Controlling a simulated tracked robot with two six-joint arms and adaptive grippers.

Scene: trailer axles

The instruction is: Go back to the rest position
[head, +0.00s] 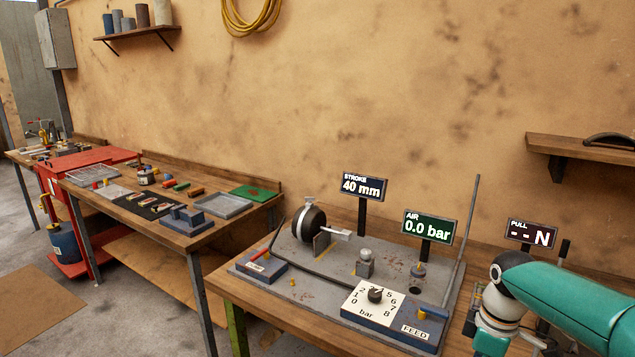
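My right arm (570,299), teal with a white and black joint, comes in at the lower right in front of the near bench. Its gripper does not show; the arm runs out of the bottom of the picture. My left arm and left gripper are not in view. On the near bench stands a grey test plate (325,267) with a round black brake chamber (309,228), a dial marked in bar (375,296) and a blue FEED block (420,325). The stroke display (363,188) reads 40 mm, the air display (428,228) 0.0 bar, and the pull display (531,235) shows dashes.
A second bench (205,238) to the left holds trays, a green mat (254,193) and small parts. A red cart (90,160) stands beyond it. A wall shelf (590,150) juts out above the right end of the near bench. Floor is open at lower left.

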